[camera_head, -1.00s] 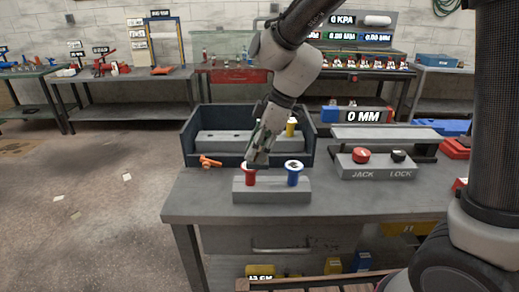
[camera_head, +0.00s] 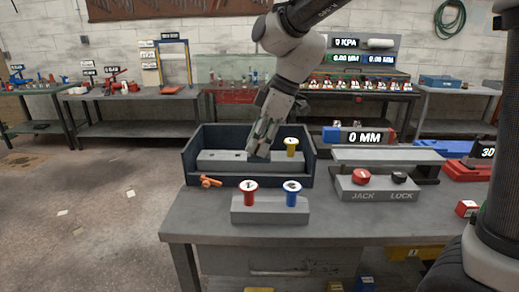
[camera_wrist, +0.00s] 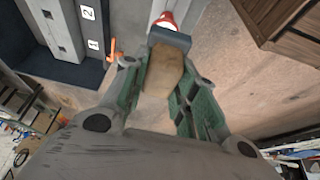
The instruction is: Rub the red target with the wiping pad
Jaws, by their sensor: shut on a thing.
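A red flanged peg (camera_head: 249,192) with a white marked top stands upright on a grey block on the bench. A red, white-topped piece (camera_wrist: 165,19) also shows at the top of the wrist view, partly behind the pad. The pad is not distinct in the head view.
A blue peg (camera_head: 291,194) stands beside the red one on the grey block (camera_head: 270,213). The tray (camera_head: 195,160) behind holds a yellow peg (camera_head: 291,147). An orange piece (camera_head: 210,181) lies left. A jack and lock panel (camera_head: 378,190) stands right.

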